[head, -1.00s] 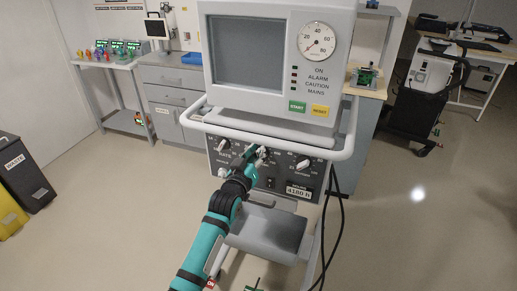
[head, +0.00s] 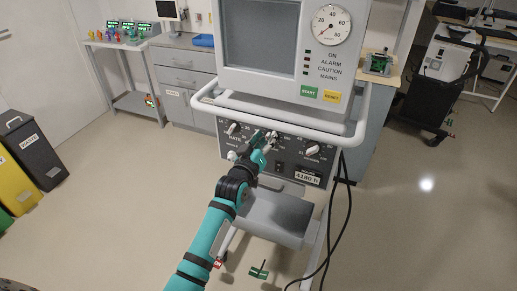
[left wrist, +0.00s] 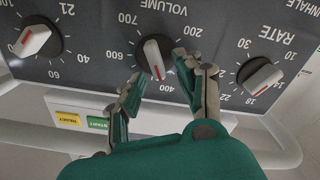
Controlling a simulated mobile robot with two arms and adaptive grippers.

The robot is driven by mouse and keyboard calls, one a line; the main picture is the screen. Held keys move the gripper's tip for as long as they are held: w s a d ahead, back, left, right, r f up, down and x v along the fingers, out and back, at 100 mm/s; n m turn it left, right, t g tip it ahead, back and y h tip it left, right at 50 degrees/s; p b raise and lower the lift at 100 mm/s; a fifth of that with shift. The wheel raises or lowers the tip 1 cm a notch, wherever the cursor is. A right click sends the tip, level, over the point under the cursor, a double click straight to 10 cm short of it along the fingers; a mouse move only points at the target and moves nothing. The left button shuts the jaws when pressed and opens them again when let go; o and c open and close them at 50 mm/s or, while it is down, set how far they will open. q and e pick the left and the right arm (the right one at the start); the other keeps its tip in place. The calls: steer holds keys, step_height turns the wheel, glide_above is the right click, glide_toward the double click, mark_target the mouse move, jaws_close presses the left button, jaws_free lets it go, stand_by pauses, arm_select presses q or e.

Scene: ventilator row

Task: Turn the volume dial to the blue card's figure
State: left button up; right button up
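The volume dial (left wrist: 153,58) is a dark round knob with a white grip bar and a red mark. In the left wrist view, the panel is upside down and the red mark points towards 400. My left gripper (left wrist: 160,78) is open, with one finger on each side of the dial's lower part; I cannot tell whether either touches it. In the head view, my left gripper (head: 268,142) is at the middle of the ventilator's control panel (head: 290,163) and largely hides the dial. I cannot make out a blue card. My right gripper is not in view.
The rate dial (left wrist: 260,76) and another dial (left wrist: 36,40) flank the volume dial. A pale rail (head: 280,122) runs in front of the ventilator above the panel. A grey shelf (head: 285,217) is below. Black cables hang at right. Open floor lies on both sides.

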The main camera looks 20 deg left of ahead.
arm_select(q)
steer(key=s, duration=1.1)
steer(key=shift+a, duration=0.35)
steer(key=s+d+f+m+g, duration=0.1)
steer(key=s+f+g, duration=0.1)
steer(key=f, duration=0.9)
steer(key=s+f+m+g, duration=0.1)
steer(key=s+f+g, duration=0.15)
steer(key=f, duration=0.85)
steer(key=s+f+m+g, duration=0.1)
steer(key=s+f+g, duration=0.1)
steer(key=s+f, duration=0.45)
steer(key=s+f+m+g, duration=0.1)
steer(key=s+f+g, duration=0.15)
steer(key=f, duration=0.75)
steer(key=s+a+f+m+g, duration=0.1)
steer(key=s+f, duration=0.5)
steer(key=s, duration=0.6)
steer(key=s+a+f+m+g, duration=0.1)
steer(key=s+f+g, duration=0.3)
steer(key=s, duration=0.8)
steer(key=s+a+f+m+g+y, duration=0.1)
steer(key=s+f+g, duration=0.2)
steer(key=s+f, duration=0.6)
steer(key=s, duration=0.2)
steer(key=shift+s, duration=0.4)
